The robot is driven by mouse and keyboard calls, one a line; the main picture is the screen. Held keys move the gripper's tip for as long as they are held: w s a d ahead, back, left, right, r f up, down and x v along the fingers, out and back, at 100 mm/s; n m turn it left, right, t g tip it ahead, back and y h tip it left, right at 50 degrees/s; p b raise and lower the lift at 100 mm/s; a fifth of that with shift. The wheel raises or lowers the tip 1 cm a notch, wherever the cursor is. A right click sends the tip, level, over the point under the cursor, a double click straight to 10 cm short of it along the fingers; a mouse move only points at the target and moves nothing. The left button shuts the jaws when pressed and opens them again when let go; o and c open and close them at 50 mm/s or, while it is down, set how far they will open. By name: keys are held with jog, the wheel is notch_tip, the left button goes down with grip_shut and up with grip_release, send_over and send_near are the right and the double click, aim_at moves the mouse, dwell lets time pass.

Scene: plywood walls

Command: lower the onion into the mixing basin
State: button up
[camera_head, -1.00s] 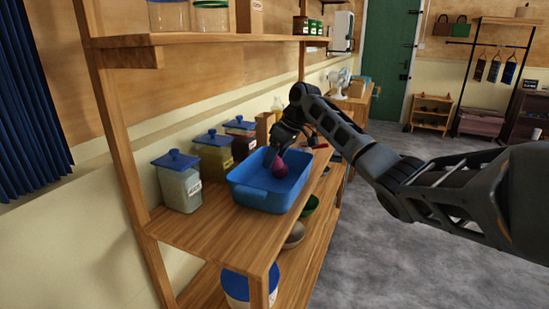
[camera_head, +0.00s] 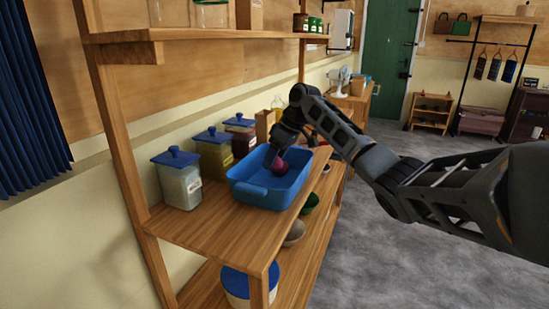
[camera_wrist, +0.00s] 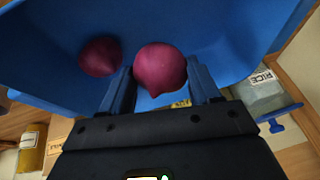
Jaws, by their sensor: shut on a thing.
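The blue mixing basin (camera_head: 262,195) stands on the middle wooden shelf. My gripper (camera_wrist: 160,66) reaches down into it and is shut on a red-purple onion (camera_wrist: 160,72), with one finger on each side. A second red-purple onion (camera_wrist: 100,57) is inside the basin, just left of the held one in the wrist view. In the head view, one onion (camera_head: 280,168) shows inside the basin below my gripper (camera_head: 277,155); I cannot tell which of the two it is. Whether the held onion touches the basin floor is not clear.
Jars with blue lids, one of them white-filled (camera_head: 180,187), stand along the wall behind the basin. An upper shelf (camera_head: 205,38) runs above. Bowls (camera_head: 294,234) and a blue-lidded tub (camera_head: 236,287) sit below. The shelf in front of the basin is bare.

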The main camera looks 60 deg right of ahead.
aim_at(275, 170)
jog(key=shift+f+b, duration=0.85)
jog(key=shift+f, duration=1.35)
dwell(1.2)
dwell(0.3)
jog(key=o, duration=1.2)
jog(key=v, duration=0.7)
jog(key=shift+s+r+b, duration=0.2)
jog(key=shift+r+b, duration=0.15)
